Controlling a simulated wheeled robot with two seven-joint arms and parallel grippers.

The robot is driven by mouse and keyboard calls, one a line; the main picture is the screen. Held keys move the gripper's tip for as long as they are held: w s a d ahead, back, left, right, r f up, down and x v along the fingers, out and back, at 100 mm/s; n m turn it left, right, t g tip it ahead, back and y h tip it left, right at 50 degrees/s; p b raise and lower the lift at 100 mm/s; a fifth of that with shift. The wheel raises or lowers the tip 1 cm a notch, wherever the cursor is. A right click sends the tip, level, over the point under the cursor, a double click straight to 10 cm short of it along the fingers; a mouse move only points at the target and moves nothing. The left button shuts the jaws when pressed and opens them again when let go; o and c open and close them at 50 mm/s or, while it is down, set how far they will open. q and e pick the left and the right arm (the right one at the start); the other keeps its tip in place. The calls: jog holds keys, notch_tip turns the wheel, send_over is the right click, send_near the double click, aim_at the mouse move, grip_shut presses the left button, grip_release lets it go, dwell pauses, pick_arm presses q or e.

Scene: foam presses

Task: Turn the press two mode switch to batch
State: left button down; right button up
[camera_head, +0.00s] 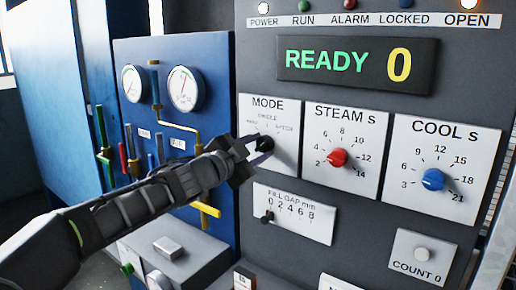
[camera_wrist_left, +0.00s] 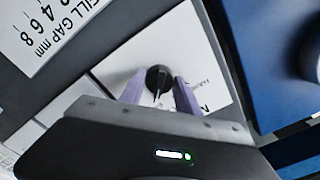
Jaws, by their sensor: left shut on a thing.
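The mode switch (camera_head: 265,144) is a black knob on a white plate marked MODE (camera_head: 270,108) on the dark grey press panel. In the left wrist view the knob (camera_wrist_left: 158,78) sits between the two purple fingers, with a pale pointer line on it. My left gripper (camera_head: 256,150) reaches in from the left and is shut on the knob. The wrist and fingers cover part of the plate's lower left. Labels SINGLE and BATCH show small above the knob; where its pointer aims is unclear. My right gripper is in neither view.
The display (camera_head: 355,63) reads READY 0. The red steam knob (camera_head: 338,157) and blue cool knob (camera_head: 433,179) are to the right. The fill gap slider plate (camera_head: 293,214) lies just below. Gauges (camera_head: 185,88) and pipes stand on a blue panel at left.

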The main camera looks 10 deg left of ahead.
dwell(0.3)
pick_arm(q)
jog(key=c, duration=0.9)
grip_release()
jog(key=v, duration=0.7)
jog(key=shift+s+a, duration=0.1)
jog(key=shift+s, duration=0.25)
